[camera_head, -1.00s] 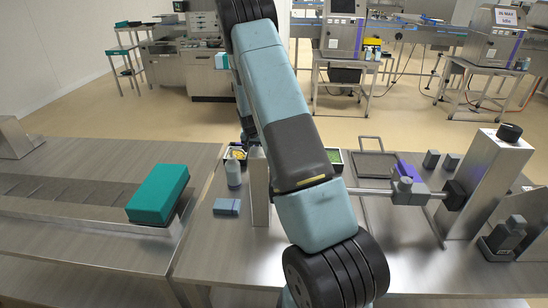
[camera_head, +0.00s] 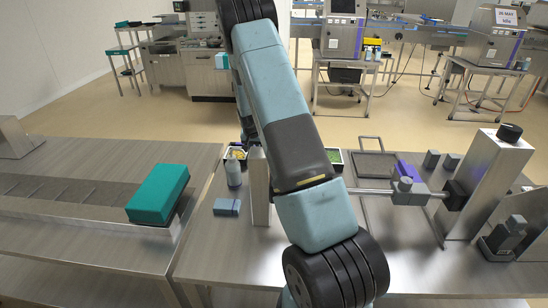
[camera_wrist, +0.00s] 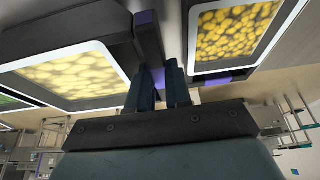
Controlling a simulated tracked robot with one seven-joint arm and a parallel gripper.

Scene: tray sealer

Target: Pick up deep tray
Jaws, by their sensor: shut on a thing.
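In the wrist view my gripper (camera_wrist: 165,88) has its two fingers close together between two dark trays with white rims. One tray with yellow pieces (camera_wrist: 92,103) is left of the fingers, and another (camera_wrist: 191,42) is right of them. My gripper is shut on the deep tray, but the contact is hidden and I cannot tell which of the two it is.
A teal box (camera_head: 158,193) sits on the left conveyor table. A metal machine with a rod (camera_head: 370,191) and a tall housing (camera_head: 487,180) fills the right table.

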